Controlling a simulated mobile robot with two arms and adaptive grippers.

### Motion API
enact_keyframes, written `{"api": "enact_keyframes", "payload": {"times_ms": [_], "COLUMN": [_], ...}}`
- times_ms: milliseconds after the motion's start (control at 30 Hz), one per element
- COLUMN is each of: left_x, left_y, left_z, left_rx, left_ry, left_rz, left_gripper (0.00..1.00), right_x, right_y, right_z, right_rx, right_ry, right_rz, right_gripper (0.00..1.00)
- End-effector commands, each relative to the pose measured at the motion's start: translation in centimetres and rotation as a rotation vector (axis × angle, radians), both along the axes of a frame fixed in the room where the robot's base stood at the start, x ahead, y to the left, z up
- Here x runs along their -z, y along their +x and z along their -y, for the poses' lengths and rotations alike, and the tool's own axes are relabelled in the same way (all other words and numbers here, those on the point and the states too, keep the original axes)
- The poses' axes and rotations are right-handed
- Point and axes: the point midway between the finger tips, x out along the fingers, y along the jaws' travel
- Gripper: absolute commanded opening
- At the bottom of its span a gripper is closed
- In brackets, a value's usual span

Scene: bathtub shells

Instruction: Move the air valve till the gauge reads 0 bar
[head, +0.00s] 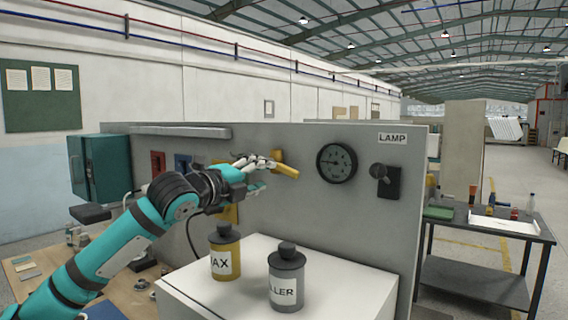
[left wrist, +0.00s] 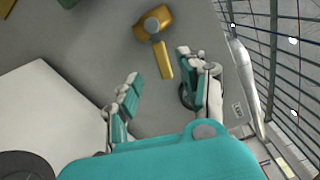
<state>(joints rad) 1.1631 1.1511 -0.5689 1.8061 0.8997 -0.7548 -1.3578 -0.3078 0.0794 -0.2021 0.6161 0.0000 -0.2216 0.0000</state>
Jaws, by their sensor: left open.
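The air valve has a yellow lever handle (head: 286,170) on the grey panel (head: 300,205); in the head view it slopes down to the right. My right gripper is not in view.
A black lever switch (head: 386,180) sits right of the gauge, under a LAMP label (head: 392,138). A yellow canister (head: 224,252) and a grey canister (head: 287,277) stand on a white box (head: 345,290) below the valve. A teal cabinet (head: 104,168) is at left.

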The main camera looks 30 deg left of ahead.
Motion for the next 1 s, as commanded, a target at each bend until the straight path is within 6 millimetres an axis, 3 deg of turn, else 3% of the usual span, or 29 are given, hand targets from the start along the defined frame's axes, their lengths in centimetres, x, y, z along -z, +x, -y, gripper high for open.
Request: {"api": "enact_keyframes", "payload": {"times_ms": [200, 433, 867, 1000], "left_x": [-0.4, -0.2, 0.0, 0.0], "left_y": [4.7, 8.1, 9.1, 9.1], "left_z": [0.8, 1.2, 1.3, 1.3], "left_rx": [0.002, 0.001, 0.002, 0.002], "left_ry": [-0.003, -0.002, 0.001, 0.001], "left_rz": [0.000, 0.000, 0.002, 0.002], "left_gripper": [0.42, 0.42, 0.42, 0.25], "right_x": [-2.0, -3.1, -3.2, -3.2], "right_y": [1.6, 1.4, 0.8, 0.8], "right_z": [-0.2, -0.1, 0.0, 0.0], "right_rx": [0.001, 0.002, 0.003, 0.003], "right_ry": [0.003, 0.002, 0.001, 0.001], "right_rz": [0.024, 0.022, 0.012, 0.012], "right_gripper": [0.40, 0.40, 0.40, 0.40]}}
